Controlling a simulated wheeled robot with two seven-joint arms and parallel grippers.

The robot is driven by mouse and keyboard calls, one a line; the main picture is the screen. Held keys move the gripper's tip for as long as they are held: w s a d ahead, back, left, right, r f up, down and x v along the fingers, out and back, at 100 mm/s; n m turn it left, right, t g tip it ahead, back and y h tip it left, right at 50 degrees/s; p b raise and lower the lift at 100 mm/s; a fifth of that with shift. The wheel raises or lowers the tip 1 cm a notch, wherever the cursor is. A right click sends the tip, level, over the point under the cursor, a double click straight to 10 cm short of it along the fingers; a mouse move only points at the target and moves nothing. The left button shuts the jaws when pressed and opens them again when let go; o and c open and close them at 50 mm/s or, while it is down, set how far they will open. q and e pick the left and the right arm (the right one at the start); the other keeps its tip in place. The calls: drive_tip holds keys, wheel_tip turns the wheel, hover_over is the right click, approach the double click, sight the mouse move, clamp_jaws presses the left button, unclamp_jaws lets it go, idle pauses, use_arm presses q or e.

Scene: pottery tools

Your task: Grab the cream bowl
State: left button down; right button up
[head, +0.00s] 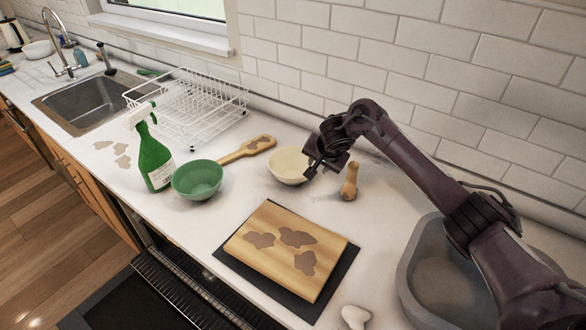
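The cream bowl (284,166) stands upright on the white counter, near the tiled wall. My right arm reaches in from the right, and its gripper (313,171) is at the bowl's right rim. The dark fingers overlap the rim in the picture and hide part of it. I cannot tell whether they touch the bowl or how far apart they are. My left gripper is not in view.
A green bowl (197,179), a green spray bottle (154,158) and a wooden paddle (246,150) lie to the left. A wooden tool (349,182) stands right of the cream bowl. A stained board (285,250) is in front. A grey basin (440,285) is at right.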

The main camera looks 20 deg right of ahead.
drive_tip(key=x, duration=0.3)
drive_tip(key=shift+w+a+f, duration=0.15)
drive_tip(key=shift+w, duration=0.2)
drive_tip(key=shift+w+f, duration=0.25)
drive_tip(key=shift+f, duration=0.15)
clamp_jaws()
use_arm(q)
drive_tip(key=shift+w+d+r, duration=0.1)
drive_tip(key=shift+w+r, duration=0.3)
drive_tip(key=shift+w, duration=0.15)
use_arm(e)
drive_tip(key=shift+r, duration=0.1)
